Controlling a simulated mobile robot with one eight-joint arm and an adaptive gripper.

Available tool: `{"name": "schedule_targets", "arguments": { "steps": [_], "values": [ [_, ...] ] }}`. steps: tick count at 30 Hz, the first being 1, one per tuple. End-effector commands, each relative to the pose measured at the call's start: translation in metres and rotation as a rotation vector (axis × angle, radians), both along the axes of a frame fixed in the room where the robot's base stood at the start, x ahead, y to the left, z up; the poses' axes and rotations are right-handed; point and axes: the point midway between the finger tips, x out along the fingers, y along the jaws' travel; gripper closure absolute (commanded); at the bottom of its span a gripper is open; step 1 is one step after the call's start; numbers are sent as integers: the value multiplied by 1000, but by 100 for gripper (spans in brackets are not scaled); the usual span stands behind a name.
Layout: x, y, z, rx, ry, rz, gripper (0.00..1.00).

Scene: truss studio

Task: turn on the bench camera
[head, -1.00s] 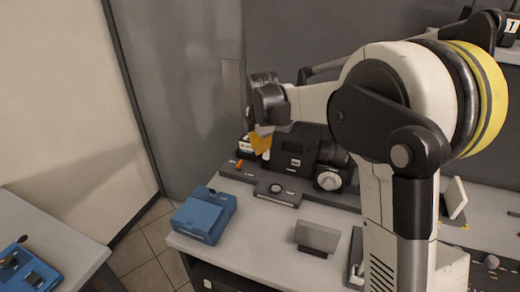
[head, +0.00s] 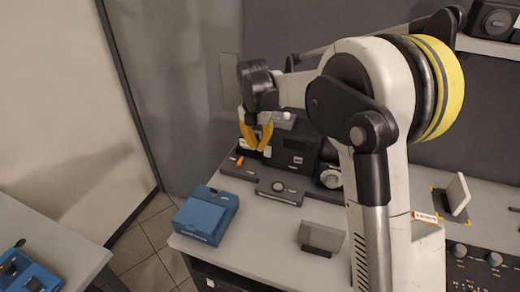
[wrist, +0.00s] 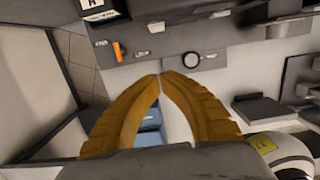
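A black boxy device (head: 297,150) stands at the back of the bench and looks like the bench camera. A dial (head: 330,178) sits at its right. On the dark base in front are an orange switch (head: 239,161) and a round button (head: 278,187). In the wrist view the orange switch (wrist: 118,51) and round button (wrist: 191,60) show beyond the fingertips. My gripper (head: 257,147) has yellow fingers with tips together and nothing between them. It is above the base, in front of the device's left part, and hides some of it. In the wrist view my gripper (wrist: 160,76) points toward the base.
A blue box (head: 205,215) sits at the bench's front left corner, and a small grey stand (head: 321,238) is to its right. A white panel on a stand (head: 457,194) and a knobbed console (head: 477,255) are at right. Another table (head: 50,240) is at left.

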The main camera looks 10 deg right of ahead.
Motion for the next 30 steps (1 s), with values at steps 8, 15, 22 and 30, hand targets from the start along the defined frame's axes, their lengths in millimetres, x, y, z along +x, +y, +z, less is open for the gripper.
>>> {"name": "schedule_targets", "arguments": {
  "steps": [8, 15, 22, 30],
  "values": [
    [6, -4, -61, 0, 0, -1, 100],
    [23, -16, -90, 0, 0, -3, 100],
    [40, -27, -90, 0, 0, -1, 100],
    [42, -28, -89, 0, 0, -1, 100]
  ]
}}
